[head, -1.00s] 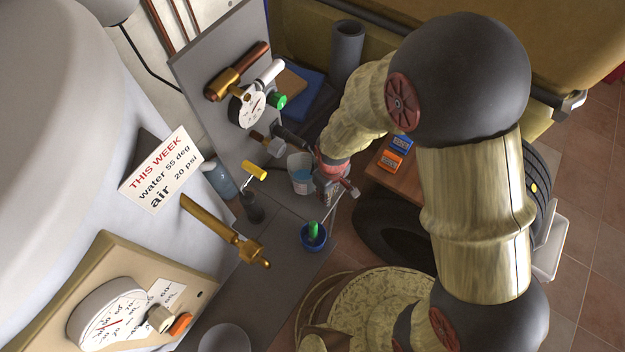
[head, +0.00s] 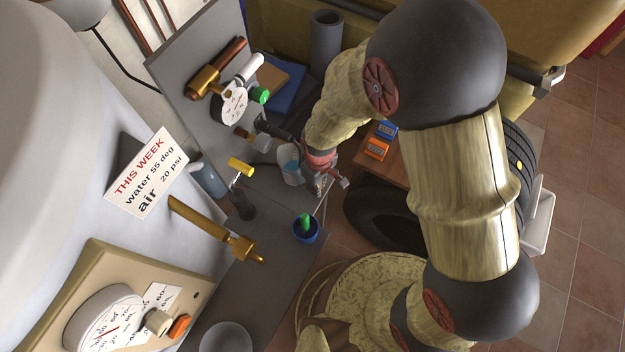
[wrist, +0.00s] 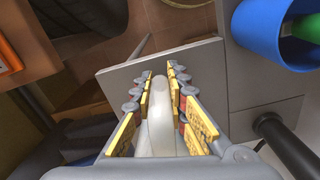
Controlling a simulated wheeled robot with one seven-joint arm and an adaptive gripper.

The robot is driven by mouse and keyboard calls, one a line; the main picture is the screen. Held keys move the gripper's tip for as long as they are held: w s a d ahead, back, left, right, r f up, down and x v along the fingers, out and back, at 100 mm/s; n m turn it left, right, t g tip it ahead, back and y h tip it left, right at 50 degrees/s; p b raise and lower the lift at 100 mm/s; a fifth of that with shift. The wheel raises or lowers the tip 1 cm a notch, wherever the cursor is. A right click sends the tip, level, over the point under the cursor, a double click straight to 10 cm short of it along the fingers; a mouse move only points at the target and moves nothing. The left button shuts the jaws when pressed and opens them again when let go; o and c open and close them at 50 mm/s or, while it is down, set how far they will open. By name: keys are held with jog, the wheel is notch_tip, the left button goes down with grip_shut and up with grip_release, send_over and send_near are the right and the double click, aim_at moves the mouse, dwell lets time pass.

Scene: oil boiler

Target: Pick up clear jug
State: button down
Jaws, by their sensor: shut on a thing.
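The clear jug (head: 290,165) is in the middle of the head view, with light blue liquid in it. It is over the grey shelf, just left of my gripper (head: 318,182). In the wrist view my gripper (wrist: 160,100) has its yellow-padded fingers on both sides of a pale, curved piece (wrist: 158,115), which looks like the jug's handle. My gripper is shut on it. The rest of the jug is hidden in the wrist view. I cannot tell if the jug's base touches the shelf.
A blue pot (head: 314,237) with a green item stands on the grey shelf (head: 262,280) nearer the front. A yellow-handled valve (head: 241,167), a dark hose and a gauge (head: 234,103) are left of the jug. Orange and blue boxes (head: 376,149) lie on a brown surface to the right.

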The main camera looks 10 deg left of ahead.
jog(key=r+p, duration=0.1)
jog(key=r, duration=0.1)
jog(key=r+p, duration=0.1)
jog(key=r, duration=0.2)
jog(key=d+r+p, duration=0.1)
jog(key=r, duration=0.1)
jog(key=shift+s+r, duration=0.15)
jog(key=s+d+p, duration=0.1)
jog(key=s+d, duration=0.2)
jog(key=d, duration=0.5)
jog(key=s+d+p, duration=0.1)
jog(key=s+d, duration=0.3)
jog(key=d, duration=0.5)
jog(key=shift+d+f, duration=0.2)
